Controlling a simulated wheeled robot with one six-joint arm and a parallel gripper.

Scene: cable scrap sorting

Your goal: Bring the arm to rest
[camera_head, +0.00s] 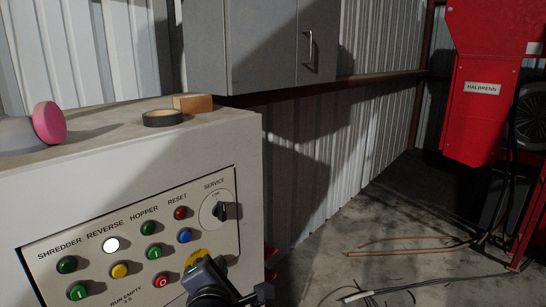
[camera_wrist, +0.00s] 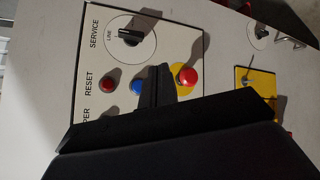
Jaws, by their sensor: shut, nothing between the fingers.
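My gripper (camera_wrist: 158,72) is shut and empty in the wrist view, its dark fingers in front of the control panel (camera_wrist: 180,60). They lie between the blue button (camera_wrist: 137,87) and the red mushroom button (camera_wrist: 187,75) on its yellow disc; whether they touch the panel I cannot tell. In the head view the dark end of my arm (camera_head: 208,280) is low in front of the panel's right part and hides some of it.
A white light (camera_head: 111,245) glows under REVERSE. Copper rods (camera_head: 400,252) and cables (camera_head: 365,293) lie on the floor near a red machine (camera_head: 480,120).

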